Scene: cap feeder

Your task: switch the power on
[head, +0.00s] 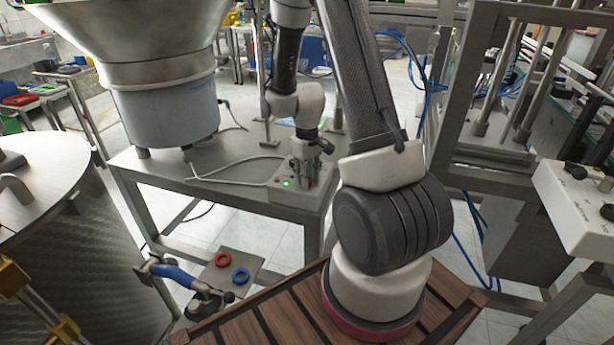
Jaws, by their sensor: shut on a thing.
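A grey control box (284,197) sits at the right end of the metal table under the feeder. A small green light (286,184) glows on its top face. My gripper (304,181) reaches down onto the box just right of this light. Its jaws are shut on a small part on top of the box, which looks like the power switch. The fingers hide most of that part, so I cannot tell which position it is in. A little red shows between the fingers.
A large metal feeder bowl (140,40) stands on the table (235,150) left of the box. A pale cable (225,182) runs to the box. Red (223,259) and blue (240,276) rings lie on a low stand. A white panel (580,200) is at right.

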